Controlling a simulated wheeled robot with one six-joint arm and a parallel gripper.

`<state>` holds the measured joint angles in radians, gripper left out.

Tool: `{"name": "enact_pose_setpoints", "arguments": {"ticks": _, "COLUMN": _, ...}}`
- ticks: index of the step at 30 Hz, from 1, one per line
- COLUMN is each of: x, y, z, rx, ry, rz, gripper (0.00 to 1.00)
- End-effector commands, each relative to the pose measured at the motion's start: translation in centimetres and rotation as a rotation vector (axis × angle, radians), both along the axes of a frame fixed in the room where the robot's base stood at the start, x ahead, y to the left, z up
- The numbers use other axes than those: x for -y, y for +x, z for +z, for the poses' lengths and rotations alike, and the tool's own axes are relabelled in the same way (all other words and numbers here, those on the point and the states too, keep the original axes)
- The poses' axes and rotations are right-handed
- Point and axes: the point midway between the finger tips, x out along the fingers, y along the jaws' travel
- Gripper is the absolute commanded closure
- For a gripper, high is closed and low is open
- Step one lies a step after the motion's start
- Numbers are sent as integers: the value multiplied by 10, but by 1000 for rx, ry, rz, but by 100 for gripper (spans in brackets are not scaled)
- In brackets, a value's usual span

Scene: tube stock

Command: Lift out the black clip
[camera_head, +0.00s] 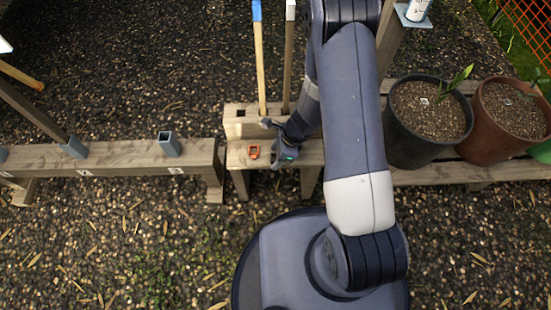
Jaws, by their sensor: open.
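My gripper (272,144) is open above the short wooden bench (235,158) in the middle, below my arm. One dark finger points up-left and the other down-left. A small orange-red piece (254,151), perhaps a clip, sits on the bench just left of my gripper. I cannot make out a black clip; my dark gripper and arm cover part of the bench top.
Two upright wooden handles, one blue-tipped (260,60) and one white-tipped (289,55), stand in a wooden block (238,120) behind my gripper. A grey square socket (169,143) tops the left beam (120,155). Black (400,140) and brown (490,140) pots stand right.

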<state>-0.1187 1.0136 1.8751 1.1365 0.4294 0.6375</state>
Motion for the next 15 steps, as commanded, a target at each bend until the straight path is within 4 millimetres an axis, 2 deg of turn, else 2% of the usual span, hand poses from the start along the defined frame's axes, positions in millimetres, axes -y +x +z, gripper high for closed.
{"name": "enact_pose_setpoints", "arguments": {"ticks": 5, "x": 0, "y": 0, "z": 1, "rx": 0, "ry": 0, "rz": 0, "gripper": 44}}
{"name": "enact_pose_setpoints", "arguments": {"ticks": 15, "x": 0, "y": 0, "z": 1, "rx": 0, "ry": 0, "rz": 1, "gripper": 71}}
